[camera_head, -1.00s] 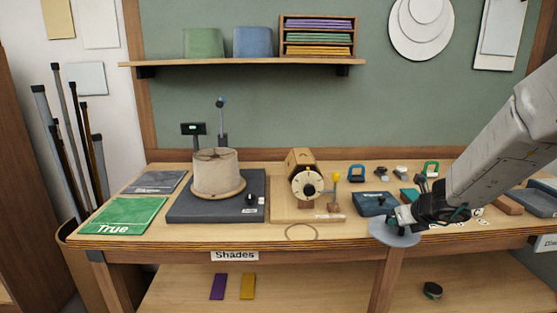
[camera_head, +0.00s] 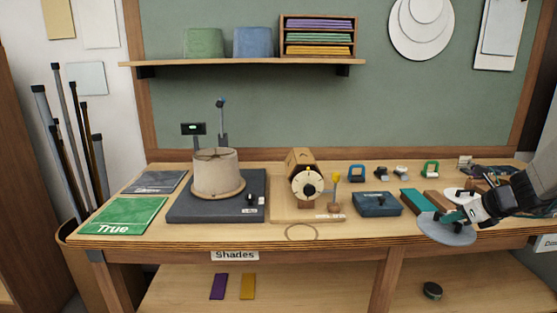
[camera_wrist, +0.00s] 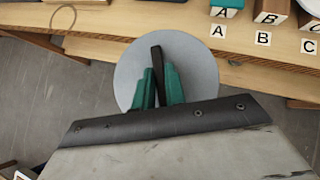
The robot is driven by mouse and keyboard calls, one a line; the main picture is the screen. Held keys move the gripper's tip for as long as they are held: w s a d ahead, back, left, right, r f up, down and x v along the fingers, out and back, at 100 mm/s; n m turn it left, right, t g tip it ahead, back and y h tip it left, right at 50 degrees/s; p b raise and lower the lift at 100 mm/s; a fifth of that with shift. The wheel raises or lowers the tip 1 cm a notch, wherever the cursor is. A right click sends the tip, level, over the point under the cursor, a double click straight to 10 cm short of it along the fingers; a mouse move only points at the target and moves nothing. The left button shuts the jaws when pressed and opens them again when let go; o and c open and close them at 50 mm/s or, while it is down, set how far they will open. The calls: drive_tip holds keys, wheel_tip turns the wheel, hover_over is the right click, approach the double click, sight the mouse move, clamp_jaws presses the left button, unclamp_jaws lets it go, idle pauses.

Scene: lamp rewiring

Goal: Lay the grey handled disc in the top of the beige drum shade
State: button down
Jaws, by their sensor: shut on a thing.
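The grey handled disc (camera_head: 440,234) is at the right front edge of the bench, partly beyond the edge. My gripper (camera_head: 456,217) is shut on the disc's dark handle. In the wrist view the teal jaws of my gripper (camera_wrist: 160,88) stand on either side of the dark handle (camera_wrist: 157,60), with the pale grey disc (camera_wrist: 190,62) flat beneath, over the bench edge. The beige drum shade (camera_head: 216,173) stands upright at the left of the bench, on a wooden round base on a dark slab (camera_head: 185,208). Its top faces up.
A wooden device with a dial (camera_head: 307,185) and a blue box (camera_head: 377,203) stand between the shade and my gripper. A thin post with a blue tip (camera_head: 222,120) rises behind the shade. Blocks lettered A and B (camera_wrist: 270,12) are on the bench near my gripper.

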drive_tip(key=shift+s+d, duration=0.2)
drive_tip(key=shift+d, duration=0.3)
drive_tip(key=shift+d+r+m+h, duration=0.1)
drive_tip(key=shift+d+m+h, duration=0.05)
drive_tip(key=shift+m+h, duration=0.2)
drive_tip(key=shift+w+a+f, duration=0.25)
drive_tip(key=shift+w+a, duration=0.3)
drive_tip(key=shift+w, duration=0.1)
drive_tip(key=shift+w+d+m+h, duration=0.15)
drive_tip(key=shift+d+m+h, duration=0.1)
drive_tip(key=shift+d+m, duration=0.2)
